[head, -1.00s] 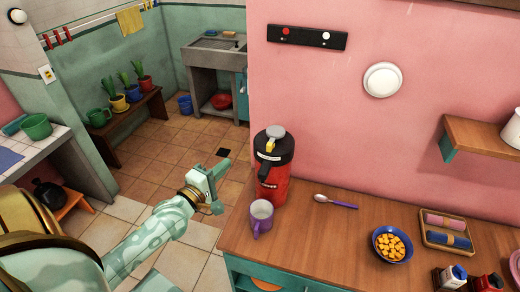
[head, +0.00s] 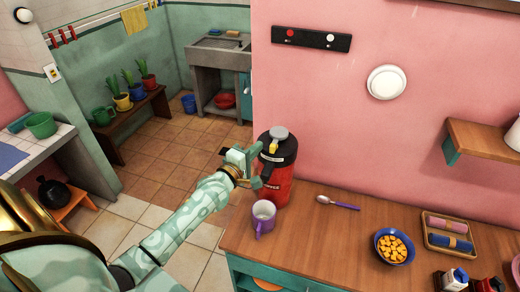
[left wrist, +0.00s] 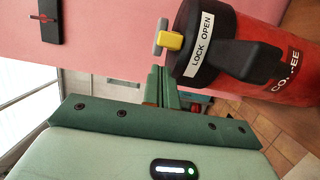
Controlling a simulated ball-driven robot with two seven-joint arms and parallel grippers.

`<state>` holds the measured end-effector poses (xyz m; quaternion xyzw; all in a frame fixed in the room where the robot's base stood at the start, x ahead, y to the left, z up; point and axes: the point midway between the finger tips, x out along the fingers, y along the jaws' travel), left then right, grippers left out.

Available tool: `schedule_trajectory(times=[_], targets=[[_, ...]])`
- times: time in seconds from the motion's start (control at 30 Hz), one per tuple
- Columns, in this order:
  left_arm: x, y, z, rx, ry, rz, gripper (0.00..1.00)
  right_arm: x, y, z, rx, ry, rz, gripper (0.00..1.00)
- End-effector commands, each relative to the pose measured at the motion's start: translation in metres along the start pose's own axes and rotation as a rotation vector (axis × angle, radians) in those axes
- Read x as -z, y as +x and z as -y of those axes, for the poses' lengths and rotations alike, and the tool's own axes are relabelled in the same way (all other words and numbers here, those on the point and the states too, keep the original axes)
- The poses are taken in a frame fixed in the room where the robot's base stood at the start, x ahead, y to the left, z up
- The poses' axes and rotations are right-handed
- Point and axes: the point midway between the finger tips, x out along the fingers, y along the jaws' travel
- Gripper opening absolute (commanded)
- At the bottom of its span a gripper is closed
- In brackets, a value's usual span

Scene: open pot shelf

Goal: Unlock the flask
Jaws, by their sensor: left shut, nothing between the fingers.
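The flask (head: 275,185) is red with a black top and stands upright on the counter's left end. Its top carries a grey knob and a yellow tab (head: 273,146). In the left wrist view the flask (left wrist: 290,80) lies sideways, with a white label (left wrist: 201,45) reading "LOCK OPEN" and the yellow tab (left wrist: 171,41) beside it. I cannot tell which word the tab is set to. My left gripper (head: 256,170) is beside the flask's top, on its left. Its fingers (left wrist: 162,86) are shut and empty, close to the black top; contact is unclear. My right gripper is out of view.
A purple mug (head: 263,220) stands just in front of the flask. A spoon (head: 338,203), a blue bowl of orange pieces (head: 393,246) and a tray of rolled cloths (head: 449,240) lie farther right. The pink wall (head: 330,110) rises behind the counter (head: 320,250).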

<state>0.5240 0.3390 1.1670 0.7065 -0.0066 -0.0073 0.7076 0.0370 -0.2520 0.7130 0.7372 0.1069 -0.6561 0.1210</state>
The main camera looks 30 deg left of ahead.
Motion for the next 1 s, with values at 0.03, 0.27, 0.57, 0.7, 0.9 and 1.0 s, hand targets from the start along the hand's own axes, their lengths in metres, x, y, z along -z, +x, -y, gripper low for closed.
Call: schedule_trajectory(times=[0.03,0.27,0.57,0.7,0.9,1.0], targets=[[-0.005,0.001,-0.001,0.000,-0.003,0.000,0.00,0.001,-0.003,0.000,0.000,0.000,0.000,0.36],[-0.015,0.003,0.000,0.000,0.001,0.000,0.00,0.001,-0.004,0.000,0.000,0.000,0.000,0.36],[-0.016,0.003,0.000,0.001,0.001,0.000,0.00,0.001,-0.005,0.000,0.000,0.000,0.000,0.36],[-0.031,0.008,-0.003,-0.001,-0.003,-0.001,0.00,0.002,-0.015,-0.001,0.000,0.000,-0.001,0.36],[-0.046,0.011,-0.001,0.000,0.000,-0.001,0.00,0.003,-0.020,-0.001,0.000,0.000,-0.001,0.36],[-0.046,0.011,0.000,0.000,0.001,0.000,0.00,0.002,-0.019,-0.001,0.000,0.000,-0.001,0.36]])
